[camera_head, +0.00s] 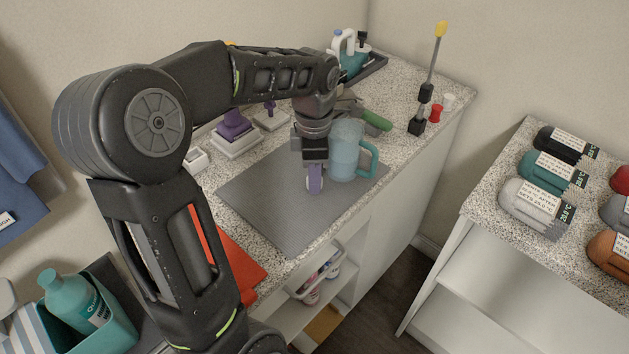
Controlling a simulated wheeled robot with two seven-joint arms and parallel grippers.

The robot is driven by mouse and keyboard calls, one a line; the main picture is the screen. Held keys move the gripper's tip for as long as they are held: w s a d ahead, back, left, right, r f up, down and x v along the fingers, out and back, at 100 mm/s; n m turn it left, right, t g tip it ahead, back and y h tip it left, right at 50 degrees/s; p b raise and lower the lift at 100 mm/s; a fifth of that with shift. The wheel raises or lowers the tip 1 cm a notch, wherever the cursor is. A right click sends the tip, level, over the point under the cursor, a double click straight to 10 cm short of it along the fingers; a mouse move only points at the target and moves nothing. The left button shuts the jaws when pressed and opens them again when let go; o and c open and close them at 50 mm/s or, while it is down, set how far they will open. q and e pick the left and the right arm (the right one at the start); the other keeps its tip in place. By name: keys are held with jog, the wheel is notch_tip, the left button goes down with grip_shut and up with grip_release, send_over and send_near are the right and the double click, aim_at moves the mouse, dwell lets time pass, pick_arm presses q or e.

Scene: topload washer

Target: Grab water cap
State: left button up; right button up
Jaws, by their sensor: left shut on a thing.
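The water cup (347,148) is a translucent light-blue vessel with a teal handle on its right side. It stands upright at the right part of the grey mat (270,205). My left gripper (315,170) points down just left of the cup, overlapping its left edge in the picture. It is shut on a small purple piece (315,183) with a pale lower end, low over the mat. I cannot tell whether the gripper touches the cup. My right gripper is not in view.
Purple items on white bases (236,148) stand behind the mat. A yellow-tipped tool (430,80) stands at the right counter end, near a red object (436,113). A separate shelf at right holds several labelled rolls (538,205).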

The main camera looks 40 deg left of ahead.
pick_arm(q)
grip_shut()
jog(key=shift+r, duration=0.8)
notch_tip(320, 180, up, 16)
jog(key=p, duration=0.8)
jog(key=shift+r, duration=0.25)
